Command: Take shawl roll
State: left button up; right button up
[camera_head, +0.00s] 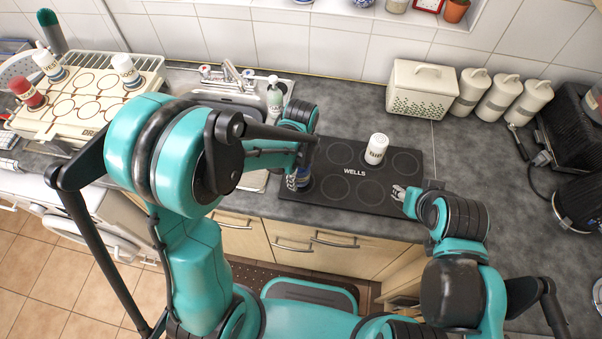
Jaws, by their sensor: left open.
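No label that reads shawl can be made out. A white roll (376,149) with a dark-lettered label stands upright on the black cooktop (350,188), near its back middle. My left gripper (297,181) is open low over the cooktop's left edge, apart from and left of that roll, and partly hidden by my arm. My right gripper (400,192) is by the cooktop's right front edge, and its finger gap is too small to judge. A red roll (28,93), a white roll (47,64) and another white roll (124,69) stand on a cream board.
The cream board (75,122) with dark-ringed spots is at the far left. A sink with tap (233,76) and a soap bottle (274,97) lie behind my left arm. A cream bread box (421,91) and white canisters (471,91) line the back. The right counter (470,150) has free room.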

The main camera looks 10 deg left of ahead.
pick_arm(q)
jog(key=shift+f, duration=0.6)
jog(key=c, duration=1.4)
jog(key=shift+r, duration=0.15)
notch_tip(320, 180, up, 4)
jog(key=shift+r+p, duration=0.25)
jog(key=shift+p, duration=0.45)
jog(key=s+d+r+p, duration=0.1)
jog(key=s+d+r, duration=0.1)
jog(key=s, duration=0.3)
jog(key=s+d+r+p, duration=0.1)
jog(key=s+d+r, duration=0.2)
jog(key=s+r, duration=0.1)
jog(key=shift+s+r, duration=0.15)
jog(key=shift+s, duration=0.65)
